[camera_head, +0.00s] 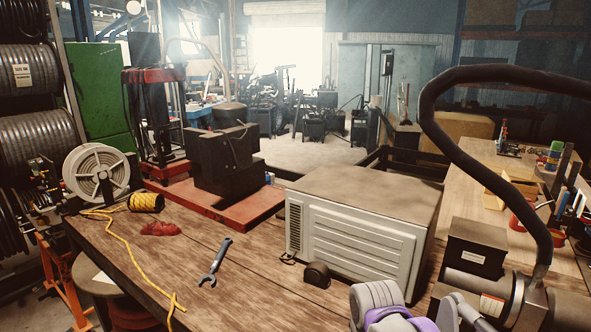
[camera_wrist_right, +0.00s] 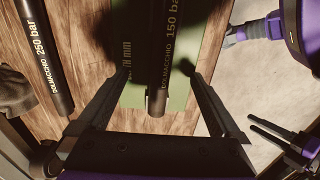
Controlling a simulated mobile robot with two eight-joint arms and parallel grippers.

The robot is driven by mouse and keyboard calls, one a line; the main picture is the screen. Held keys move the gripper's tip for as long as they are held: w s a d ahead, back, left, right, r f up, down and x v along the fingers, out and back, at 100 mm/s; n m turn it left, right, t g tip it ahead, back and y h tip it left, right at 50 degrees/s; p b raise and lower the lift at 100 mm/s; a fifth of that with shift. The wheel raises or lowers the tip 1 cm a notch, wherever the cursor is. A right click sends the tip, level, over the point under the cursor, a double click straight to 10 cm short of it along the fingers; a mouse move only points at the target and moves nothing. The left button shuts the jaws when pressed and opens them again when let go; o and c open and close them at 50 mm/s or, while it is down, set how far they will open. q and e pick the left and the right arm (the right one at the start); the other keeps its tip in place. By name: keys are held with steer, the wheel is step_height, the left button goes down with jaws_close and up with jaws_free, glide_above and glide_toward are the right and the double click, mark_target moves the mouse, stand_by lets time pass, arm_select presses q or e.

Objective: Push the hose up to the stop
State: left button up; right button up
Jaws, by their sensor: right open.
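In the right wrist view a black hose marked "150 bar" (camera_wrist_right: 160,62) runs from the top edge down between the fingers of my right gripper (camera_wrist_right: 158,75). Its cut end lies between the fingers. The gripper is open, with one finger on each side of the hose; no grip shows. A second black hose marked "250 bar" (camera_wrist_right: 47,58) lies to the left. What appears to be my left gripper (camera_wrist_right: 270,130) shows at the right edge, its jaw state unclear. In the head view a thick black hose (camera_head: 480,165) arcs down to a metal fitting (camera_head: 530,300). I cannot identify the stop.
In the head view a white vented box (camera_head: 355,240), a wrench (camera_head: 215,265), a yellow rope (camera_head: 125,250) and a small dark box (camera_head: 475,250) occupy the bench.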

steer(key=shift+r+p, duration=2.6)
steer(key=shift+r, duration=1.75)
arm_select(q)
step_height(320, 180, up, 7)
steer(key=w, duration=0.2)
steer(key=shift+w, duration=0.2)
steer(key=shift+s, duration=0.1)
